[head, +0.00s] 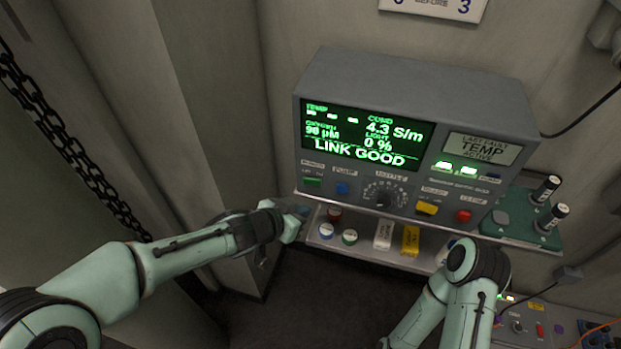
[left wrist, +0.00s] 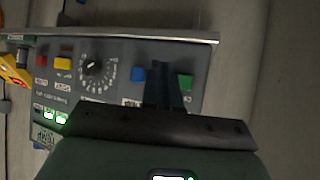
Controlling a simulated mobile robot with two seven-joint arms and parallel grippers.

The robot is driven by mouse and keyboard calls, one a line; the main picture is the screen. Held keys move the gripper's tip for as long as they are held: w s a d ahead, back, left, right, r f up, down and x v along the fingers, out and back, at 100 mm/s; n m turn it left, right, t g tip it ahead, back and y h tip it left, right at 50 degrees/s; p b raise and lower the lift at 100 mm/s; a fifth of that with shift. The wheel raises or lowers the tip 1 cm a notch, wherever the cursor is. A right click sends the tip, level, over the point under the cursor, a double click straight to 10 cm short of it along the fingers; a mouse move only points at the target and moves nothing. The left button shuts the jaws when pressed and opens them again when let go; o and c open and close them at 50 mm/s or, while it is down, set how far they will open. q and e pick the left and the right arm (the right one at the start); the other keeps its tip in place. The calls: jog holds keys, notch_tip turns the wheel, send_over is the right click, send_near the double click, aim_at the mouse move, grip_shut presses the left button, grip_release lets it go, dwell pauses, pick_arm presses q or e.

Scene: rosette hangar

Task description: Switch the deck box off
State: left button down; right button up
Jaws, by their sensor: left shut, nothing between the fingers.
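The deck box (head: 415,90) is a grey console against the wall. Its screen (head: 366,133) is lit green and reads "LINK GOOD". Below the screen are a green switch (head: 312,182), a blue button (head: 342,188) and a dial (head: 384,194). My left gripper (head: 303,211) is shut and empty, just below the box's lower left corner. In the left wrist view its fingers (left wrist: 161,72) appear between the blue button (left wrist: 140,74) and the green switch (left wrist: 185,81); contact cannot be told. My right arm shows at lower right, but its gripper does not.
A yellow button (head: 427,208) and a red button (head: 464,215) sit further right on the box. A ledge below holds round caps (head: 349,237) and a yellow block (head: 410,241). A green plate with two posts (head: 551,217) stands right. A chain (head: 70,150) hangs left.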

aim_at(312, 182)
pick_arm(q)
jog(key=shift+w+d+p, duration=0.15)
jog(key=shift+w+p, duration=0.15)
jog(key=shift+w, duration=0.6)
jog(key=shift+w+d+p, duration=0.2)
jog(key=shift+w+p, duration=0.15)
jog(key=shift+w, duration=0.6)
jog(key=shift+w+d+p, duration=0.15)
jog(key=shift+w+p, duration=0.15)
jog(key=shift+w, duration=0.6)
pick_arm(e)
jog(key=shift+w+r, duration=0.6)
jog(key=shift+r, duration=0.15)
jog(key=shift+w+r, duration=0.55)
jog(key=shift+r, duration=0.2)
jog(key=shift+r, duration=0.1)
pick_arm(q)
jog(key=shift+w+p, duration=0.3)
jog(key=shift+w, duration=0.1)
pick_arm(e)
jog(key=shift+w+r, duration=0.25)
jog(key=shift+w, duration=0.05)
pick_arm(q)
jog(key=shift+s, duration=0.15)
jog(key=shift+s, duration=0.35)
pick_arm(e)
jog(key=shift+s+f, duration=0.15)
jog(key=shift+s, duration=0.1)
jog(key=shift+f, duration=0.15)
